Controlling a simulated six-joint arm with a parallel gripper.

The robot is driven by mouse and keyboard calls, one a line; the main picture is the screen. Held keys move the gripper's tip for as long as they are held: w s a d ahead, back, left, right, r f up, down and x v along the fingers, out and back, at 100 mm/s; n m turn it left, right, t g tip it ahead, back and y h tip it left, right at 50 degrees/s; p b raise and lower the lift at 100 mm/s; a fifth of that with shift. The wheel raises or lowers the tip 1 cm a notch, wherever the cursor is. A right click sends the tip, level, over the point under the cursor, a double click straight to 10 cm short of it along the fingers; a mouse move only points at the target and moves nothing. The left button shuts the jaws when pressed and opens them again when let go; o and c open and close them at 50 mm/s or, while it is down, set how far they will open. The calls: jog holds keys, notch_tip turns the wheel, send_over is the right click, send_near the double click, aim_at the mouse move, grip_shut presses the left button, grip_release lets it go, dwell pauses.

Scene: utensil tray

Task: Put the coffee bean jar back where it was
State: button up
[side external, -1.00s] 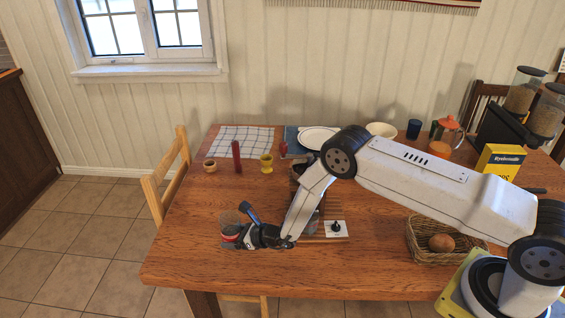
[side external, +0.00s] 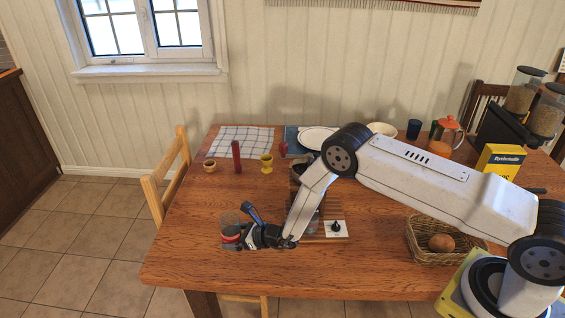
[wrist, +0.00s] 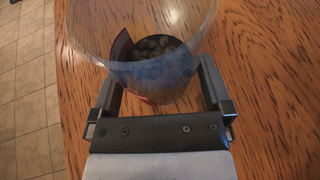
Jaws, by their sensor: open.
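The coffee bean jar (wrist: 150,55) is a clear glass cylinder with dark beans at its bottom and a red label. It stands near the left front of the table in the side view (side external: 229,225). My gripper (wrist: 161,88) is low beside it, with one finger on each side of the jar. The fingers are open, and I cannot tell whether either touches the glass. In the side view my gripper (side external: 242,232) partly hides the jar.
A wicker basket (side external: 420,248) is at right.

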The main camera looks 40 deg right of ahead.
jog(key=shift+v, duration=5.75)
jog(key=shift+s+a+r+n+y, duration=0.1)
jog(key=shift+a+r+n+y, duration=0.3)
jog(key=shift+r+n, duration=0.1)
jog(key=s+a+r+n+g+y, duration=0.2)
jog(key=s+a+r+n+g, duration=0.1)
jog(key=s+r+n+g, duration=0.85)
jog(key=s+d+r+n+t+h, duration=0.1)
jog(key=s+d+r+n+h, duration=0.3)
jog(key=d+n, duration=0.2)
jog(key=s+d+r+n+t+h, duration=0.1)
jog(key=s+d+r+n+h, duration=0.3)
jog(key=d+n, duration=0.3)
jog(key=shift+s+d+n+h, duration=0.4)
jog(key=shift+n+h, duration=0.3)
jog(key=shift+n, duration=1.55)
jog(key=shift+a+f+t, duration=0.1)
jog(key=shift+t, duration=0.15)
